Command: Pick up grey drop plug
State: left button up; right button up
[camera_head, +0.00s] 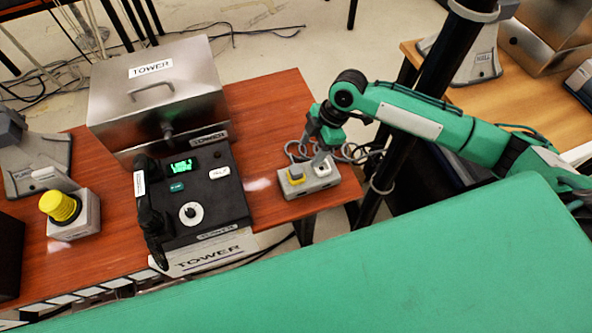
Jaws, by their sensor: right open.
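A small grey socket box (308,186) sits at the right end of the red-brown table. My green right arm comes in from the right, and my right gripper (318,157) points down over the right half of the box, open. I cannot tell whether its fingers touch the grey piece. My left gripper is not in view.
Grey cables (298,151) loop behind the box. A black paging phone marked TOWER (220,206) stands to its left, with a metal case (158,95) behind. A yellow knob on a grey box (61,207) is further left. A black post (410,110) stands right of the table.

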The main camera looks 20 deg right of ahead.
aim_at(297, 169)
jog(key=p+x, duration=0.1)
jog(key=x, duration=0.3)
jog(key=shift+a+f, duration=0.15)
jog(key=shift+a, duration=0.05)
jog(key=p+x, duration=0.1)
jog(key=x, duration=0.2)
jog(key=shift+w+a+f+p, duration=0.15)
jog(key=shift+a+f+p, duration=0.1)
jog(key=shift+p, duration=0.15)
jog(key=shift+f, duration=0.4)
jog(key=shift+c, duration=0.5)
jog(key=c, duration=1)
